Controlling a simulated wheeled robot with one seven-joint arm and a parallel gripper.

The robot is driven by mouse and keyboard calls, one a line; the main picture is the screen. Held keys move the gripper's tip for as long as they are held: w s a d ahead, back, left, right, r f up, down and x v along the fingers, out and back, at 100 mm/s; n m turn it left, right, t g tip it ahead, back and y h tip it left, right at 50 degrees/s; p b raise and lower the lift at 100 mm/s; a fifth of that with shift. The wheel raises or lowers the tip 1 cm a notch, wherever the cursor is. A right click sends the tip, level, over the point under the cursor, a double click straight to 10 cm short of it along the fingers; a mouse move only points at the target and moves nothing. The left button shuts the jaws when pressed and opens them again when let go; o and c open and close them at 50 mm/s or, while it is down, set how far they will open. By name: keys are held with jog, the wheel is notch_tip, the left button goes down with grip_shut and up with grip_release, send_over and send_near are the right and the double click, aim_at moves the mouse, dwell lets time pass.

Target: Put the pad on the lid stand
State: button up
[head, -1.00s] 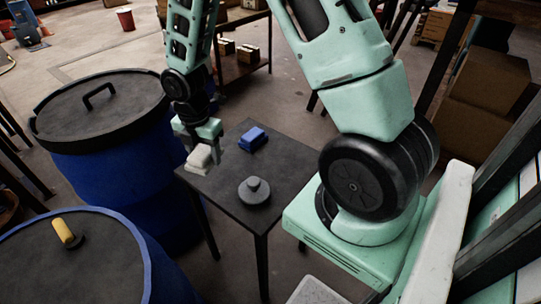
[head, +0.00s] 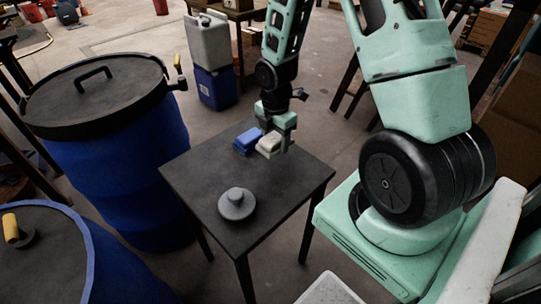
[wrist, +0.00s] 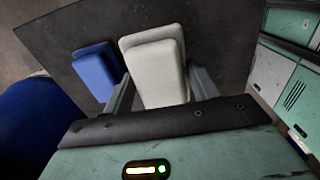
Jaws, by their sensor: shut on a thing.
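The pale grey-white pad (head: 268,145) is between the fingers of my gripper (head: 276,138), which is shut on it. In the wrist view the pad (wrist: 154,62) shows from above, with my gripper's fingers (wrist: 160,88) on both sides. A similar blue pad (head: 246,143) lies just left of it on a small dark square table, seemingly the lid stand (head: 195,170); it also shows in the wrist view (wrist: 97,72). The white pad is over the table's far part. I cannot tell whether its underside touches the top.
A blue vat with a black lid (head: 95,95) stands left, and another blue vat (head: 45,250) stands front left. The table's right part is bare.

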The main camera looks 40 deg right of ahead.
aim_at(275, 152)
jog(key=shift+f, duration=2.55)
jog(key=shift+f+b, duration=0.2)
jog(key=shift+b, duration=0.1)
jog(key=o, duration=1)
jog(key=shift+o, duration=0.2)
